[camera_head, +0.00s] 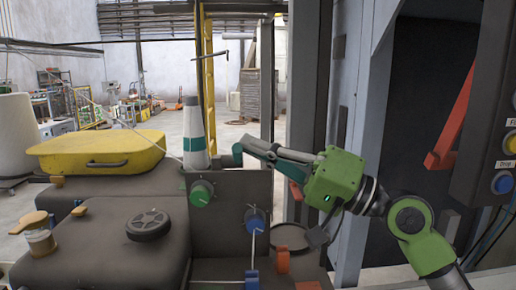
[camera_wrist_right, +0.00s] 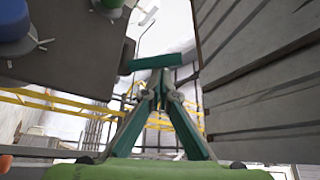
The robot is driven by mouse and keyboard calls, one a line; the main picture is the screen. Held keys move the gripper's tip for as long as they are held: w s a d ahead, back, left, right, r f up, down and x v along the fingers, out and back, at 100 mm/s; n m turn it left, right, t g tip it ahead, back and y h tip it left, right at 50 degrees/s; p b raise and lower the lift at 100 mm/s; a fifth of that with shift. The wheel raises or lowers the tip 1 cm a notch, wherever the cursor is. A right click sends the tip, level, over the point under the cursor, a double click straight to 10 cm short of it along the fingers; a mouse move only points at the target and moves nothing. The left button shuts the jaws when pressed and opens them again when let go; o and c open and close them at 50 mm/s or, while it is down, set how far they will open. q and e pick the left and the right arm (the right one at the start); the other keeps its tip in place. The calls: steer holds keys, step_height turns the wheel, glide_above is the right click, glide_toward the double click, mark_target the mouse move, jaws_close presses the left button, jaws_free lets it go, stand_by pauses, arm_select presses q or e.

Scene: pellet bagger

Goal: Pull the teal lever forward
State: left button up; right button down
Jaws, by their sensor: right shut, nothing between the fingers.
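The teal lever (camera_head: 237,153) shows as a small teal end beside the dark control box (camera_head: 230,215), just left of my right fingertips. In the right wrist view the teal lever (camera_wrist_right: 153,63) is a crosswise teal bar joined to a dark arm at the box's edge. My right gripper (camera_head: 245,145) reaches in from the right, above the box's right side. In the right wrist view its fingers (camera_wrist_right: 160,78) meet at the tips, shut and empty, right by the bar. Whether they touch it I cannot tell. My left gripper is out of view.
A green knob (camera_head: 201,193) and a blue knob (camera_head: 255,219) sit on the box front. A grey-and-teal cone (camera_head: 194,135) stands behind it. A yellow case (camera_head: 97,152) lies left. A red handle (camera_head: 452,122) and a dark button panel (camera_head: 495,130) are right.

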steer(key=v, duration=1.2)
